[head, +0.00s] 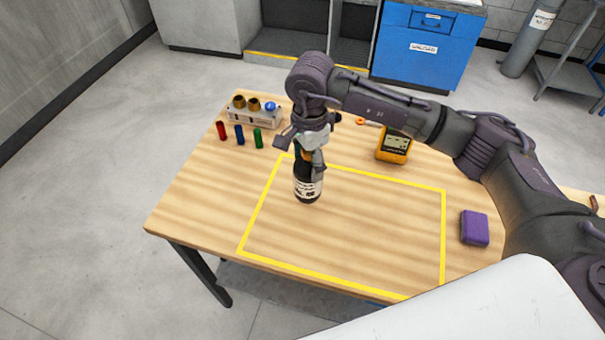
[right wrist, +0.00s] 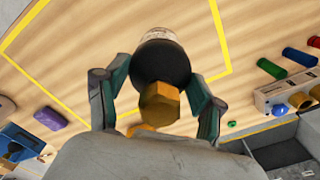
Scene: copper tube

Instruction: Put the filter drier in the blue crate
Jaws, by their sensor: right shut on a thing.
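The filter drier (head: 307,186) is a dark cylinder with a pale printed label and brass-coloured end fittings. My right gripper (head: 310,160) is shut on it from above and holds it about upright over the left part of the yellow outline. I cannot tell whether its base touches the table. In the right wrist view the drier (right wrist: 160,65) sits between the two fingers of my right gripper (right wrist: 160,90), brass fitting toward the camera. No blue crate shows clearly. My left gripper is not in view.
On the wooden table (head: 200,190) stand red, blue and green tubes (head: 240,136), a fitting block (head: 253,117), a yellow meter (head: 394,145) and a purple block (head: 474,228). A blue cabinet (head: 425,60) stands behind. The yellow-outlined area (head: 360,235) is otherwise clear.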

